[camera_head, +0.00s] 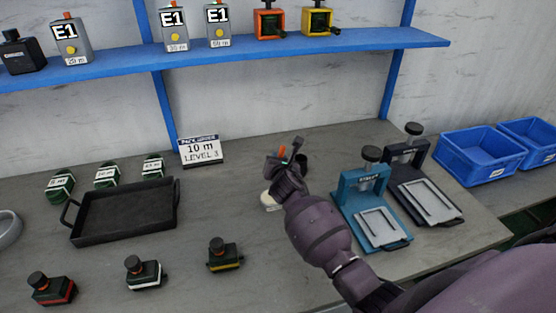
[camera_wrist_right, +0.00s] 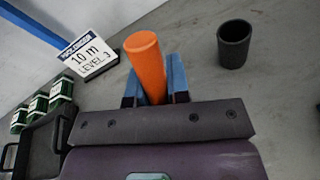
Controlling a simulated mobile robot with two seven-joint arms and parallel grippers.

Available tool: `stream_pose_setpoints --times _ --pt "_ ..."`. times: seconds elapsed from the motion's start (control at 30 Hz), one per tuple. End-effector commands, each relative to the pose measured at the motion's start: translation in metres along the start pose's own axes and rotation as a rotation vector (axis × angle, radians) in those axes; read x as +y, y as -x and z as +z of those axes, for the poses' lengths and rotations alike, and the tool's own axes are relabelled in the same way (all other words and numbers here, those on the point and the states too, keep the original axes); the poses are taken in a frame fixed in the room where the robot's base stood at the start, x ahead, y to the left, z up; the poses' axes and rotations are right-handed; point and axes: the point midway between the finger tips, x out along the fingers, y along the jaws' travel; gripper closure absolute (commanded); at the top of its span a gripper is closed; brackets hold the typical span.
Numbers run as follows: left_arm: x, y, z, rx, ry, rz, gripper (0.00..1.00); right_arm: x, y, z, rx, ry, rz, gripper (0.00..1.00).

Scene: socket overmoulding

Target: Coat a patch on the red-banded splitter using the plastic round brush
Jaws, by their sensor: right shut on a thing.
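The red-banded splitter (camera_head: 52,288), a black block with a round cap and a red band, stands at the front left of the table. My right gripper (camera_head: 285,163) is over the middle of the table, far to the right of that splitter. It is shut on an upright orange handle, which I take to be the round brush (camera_wrist_right: 146,62). The fingers (camera_wrist_right: 154,92) close on both sides of it in the right wrist view. The brush's bristle end is hidden. My left gripper is not in view.
A white-banded splitter (camera_head: 144,272) and yellow-banded splitter (camera_head: 223,254) stand nearby. A black tray (camera_head: 125,218) lies behind them. A dark cup (camera_wrist_right: 234,44) stands near my gripper. Teal (camera_head: 362,205) and dark (camera_head: 425,190) presses and blue bins (camera_head: 480,155) are at right.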

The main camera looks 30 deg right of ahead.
Motion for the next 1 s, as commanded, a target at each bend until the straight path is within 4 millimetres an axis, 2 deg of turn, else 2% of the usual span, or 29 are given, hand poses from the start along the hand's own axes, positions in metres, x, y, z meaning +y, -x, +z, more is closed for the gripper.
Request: stream_pose_setpoints --times 1.0 --pt "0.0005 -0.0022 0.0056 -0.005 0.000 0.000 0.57 -0.0023 -0.0019 -0.0080 0.000 0.001 0.000 1.00"
